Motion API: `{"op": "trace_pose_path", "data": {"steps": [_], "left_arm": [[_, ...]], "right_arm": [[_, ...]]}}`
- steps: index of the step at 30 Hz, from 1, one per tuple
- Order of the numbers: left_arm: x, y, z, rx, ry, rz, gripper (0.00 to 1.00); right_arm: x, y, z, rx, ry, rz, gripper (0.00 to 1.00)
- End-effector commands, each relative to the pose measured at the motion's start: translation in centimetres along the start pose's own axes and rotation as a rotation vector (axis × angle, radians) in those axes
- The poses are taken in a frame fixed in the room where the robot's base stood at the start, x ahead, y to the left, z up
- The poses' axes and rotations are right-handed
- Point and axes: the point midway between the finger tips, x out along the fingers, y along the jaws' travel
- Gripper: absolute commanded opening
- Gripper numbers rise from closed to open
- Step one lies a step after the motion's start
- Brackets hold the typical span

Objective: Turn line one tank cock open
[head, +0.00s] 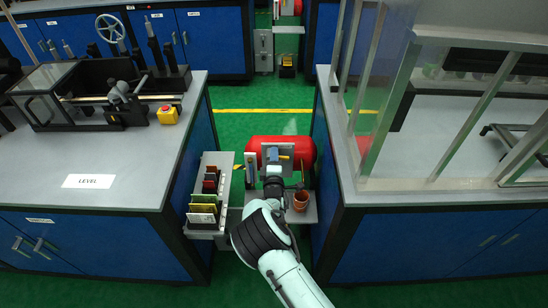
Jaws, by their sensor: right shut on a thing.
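A red tank (306,149) lies on its side in the gap between two benches. A grey upright plate (250,168) and a low grey shelf (308,213) are in front of it. My right gripper (274,160) is at the front of the tank, shut on a small part there that looks like the tank cock. The jaws and wrist hide most of that part, so I cannot tell how far it is turned. My left gripper is not in view.
A brown cup (300,201) stands on the shelf just right of my wrist. A rack of coloured plates (204,208) is close on the left. Benches stand on both sides, the right one with a clear-walled enclosure (385,110). Green floor (262,98) is free beyond the tank.

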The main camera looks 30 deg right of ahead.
Motion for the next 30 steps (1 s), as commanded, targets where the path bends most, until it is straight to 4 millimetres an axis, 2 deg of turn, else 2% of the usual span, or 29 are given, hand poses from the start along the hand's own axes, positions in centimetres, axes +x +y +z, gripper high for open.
{"op": "trace_pose_path", "data": {"steps": [19,20,21,30], "left_arm": [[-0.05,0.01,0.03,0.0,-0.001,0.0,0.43],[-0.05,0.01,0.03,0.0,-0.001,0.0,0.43],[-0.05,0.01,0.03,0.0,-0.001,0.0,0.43],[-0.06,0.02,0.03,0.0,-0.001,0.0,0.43]], "right_arm": [[-0.03,0.13,-0.31,-0.047,0.005,0.001,0.0],[-0.03,0.12,-0.31,-0.047,0.005,0.001,0.29],[-0.03,0.12,-0.31,-0.047,0.005,0.001,0.42],[-0.08,0.08,-0.14,-0.048,0.002,0.0,0.43]]}}
